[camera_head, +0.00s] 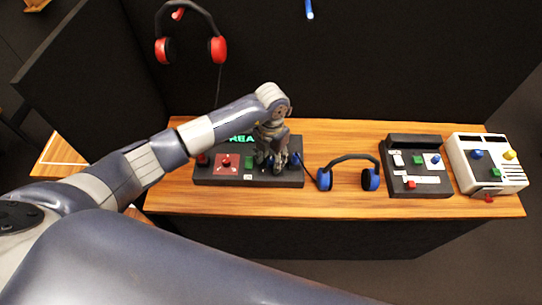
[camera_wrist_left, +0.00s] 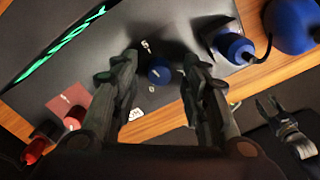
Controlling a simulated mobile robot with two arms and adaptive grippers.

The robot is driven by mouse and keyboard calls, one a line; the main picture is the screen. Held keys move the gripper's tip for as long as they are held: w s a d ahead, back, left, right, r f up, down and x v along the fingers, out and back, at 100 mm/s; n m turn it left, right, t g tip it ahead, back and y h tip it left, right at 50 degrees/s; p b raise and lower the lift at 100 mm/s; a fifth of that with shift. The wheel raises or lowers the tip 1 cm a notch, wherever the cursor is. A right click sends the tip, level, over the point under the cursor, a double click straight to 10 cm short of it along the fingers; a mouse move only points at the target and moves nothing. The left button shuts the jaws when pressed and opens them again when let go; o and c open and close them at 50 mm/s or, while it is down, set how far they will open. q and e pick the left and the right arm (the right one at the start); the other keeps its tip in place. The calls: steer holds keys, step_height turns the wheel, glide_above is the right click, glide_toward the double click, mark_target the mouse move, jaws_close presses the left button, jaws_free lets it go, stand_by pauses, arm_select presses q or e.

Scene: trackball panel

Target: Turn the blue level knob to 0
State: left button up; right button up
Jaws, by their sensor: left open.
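The dark trackball panel (camera_head: 210,178) lies on the wooden table. In the left wrist view a small round blue knob (camera_wrist_left: 159,73) sits on the panel (camera_wrist_left: 60,82), with small white marks above and below it; the lower one looks like a 0. I cannot make out where the knob points. My left gripper (camera_wrist_left: 160,62) is open, its two fingers on either side of the knob; whether they touch it is unclear. In the head view this gripper (camera_head: 272,163) hides the knob. What looks like my right gripper (camera_wrist_left: 268,106) shows small at the lower right of the wrist view.
A blue-tipped control (camera_wrist_left: 238,50) stands close to the gripper at the panel's edge. Blue headphones (camera_head: 350,160) lie right of the panel. A black box (camera_head: 425,188) and a white box (camera_head: 465,170) stand further right. Red headphones (camera_head: 217,48) hang on the wall behind.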

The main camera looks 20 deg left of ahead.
arm_select(q)
steer(key=shift+f, duration=0.25)
steer(key=shift+c, duration=0.6)
jaws_close()
